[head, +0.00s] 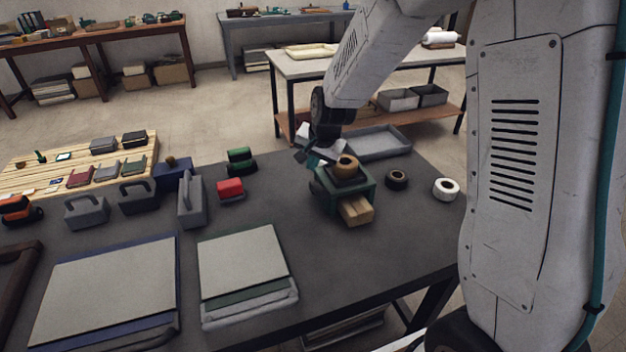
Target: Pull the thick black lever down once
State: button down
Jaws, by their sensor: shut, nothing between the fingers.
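My gripper (313,158) hangs at the end of my arm, just above and behind the left side of a dark green box-like device (327,191) on the dark table. It is shut and empty. I cannot tell whether it touches the device. A tan ring-shaped roll (346,165) sits on top of the device, and a wooden block (356,210) sticks out at its front. I cannot make out a thick black lever for certain; my wrist and gripper hide part of the device's far side.
A black roll (397,180) and a white roll (446,188) lie right of the device. A grey tray (377,143) is behind it. Left are a red block (230,188), grey handled tools (191,200) and two flat covered boards (240,262). Bare tabletop (340,260) lies in front.

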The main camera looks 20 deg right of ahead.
aim_at(319, 189)
jog(key=shift+w+r, duration=0.25)
jog(key=shift+r, duration=0.3)
jog(key=shift+w+r, duration=0.25)
jog(key=shift+r, duration=0.25)
jog(key=s, duration=0.1)
jog(key=s+f+n+g, duration=0.1)
jog(key=s, duration=0.1)
jog(key=s+n+g, duration=0.1)
jog(key=shift+s+f, duration=0.25)
jog(key=shift+s, duration=0.1)
jog(key=s, duration=0.1)
jog(key=s+r+n+g, duration=0.1)
jog(key=s, duration=0.1)
jog(key=shift+s+r, duration=0.1)
jog(key=shift+s, duration=0.05)
jog(key=s+d+r+n, duration=0.1)
jog(key=s+r, duration=0.4)
jog(key=s, duration=0.4)
jog(key=s+d+r+n, duration=0.1)
jog(key=s+r, duration=0.4)
jog(key=s, duration=0.5)
jog(key=s+d+r+n, duration=0.1)
jog(key=s+r+n, duration=0.2)
jog(key=s, duration=0.6)
notch_tip(319, 189, up, 2)
jog(key=shift+s+r+h, duration=0.2)
jog(key=shift+s+h, duration=0.05)
jog(key=shift+h, duration=0.15)
